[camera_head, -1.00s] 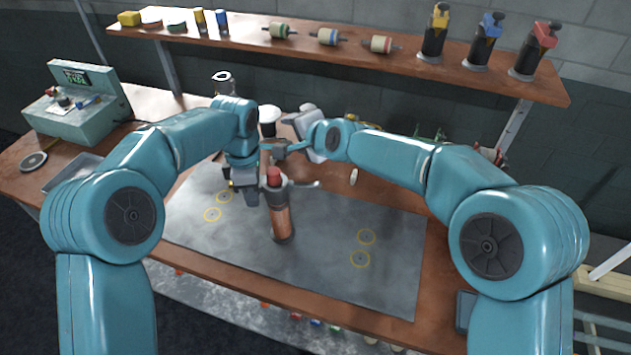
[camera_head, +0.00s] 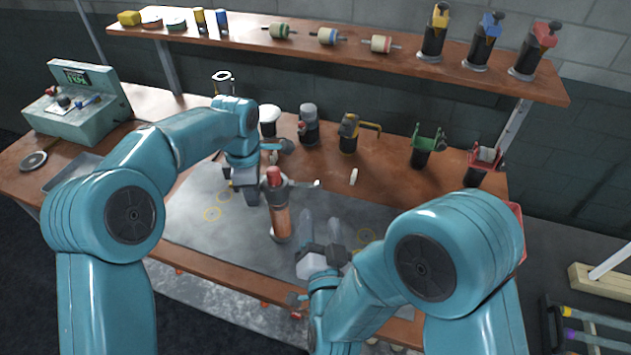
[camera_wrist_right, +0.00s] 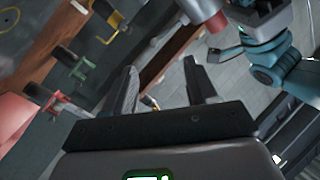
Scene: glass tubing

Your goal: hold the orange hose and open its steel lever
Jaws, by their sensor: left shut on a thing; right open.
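The orange hose (camera_head: 281,222) is an upright copper-orange cylinder over the grey mat, with a red cap on top. Its steel lever (camera_head: 304,184) sticks out to the right, roughly level, near the top. My left gripper (camera_head: 256,190) is shut on the hose from its left side, just below the head; its fingertips are partly hidden. My right gripper (camera_head: 320,226) is open and empty, to the right of the hose and lower, with its fingers pointing away from me and apart from the lever. It also shows open in the right wrist view (camera_wrist_right: 162,78).
The grey mat (camera_head: 190,215) has yellow rings on it. Behind it on the bench stand a yellow-handled tool (camera_head: 348,135), a green one (camera_head: 425,148) and a red one (camera_head: 483,162). A small pale piece (camera_head: 353,176) lies right of the lever. A shelf (camera_head: 400,57) spans above.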

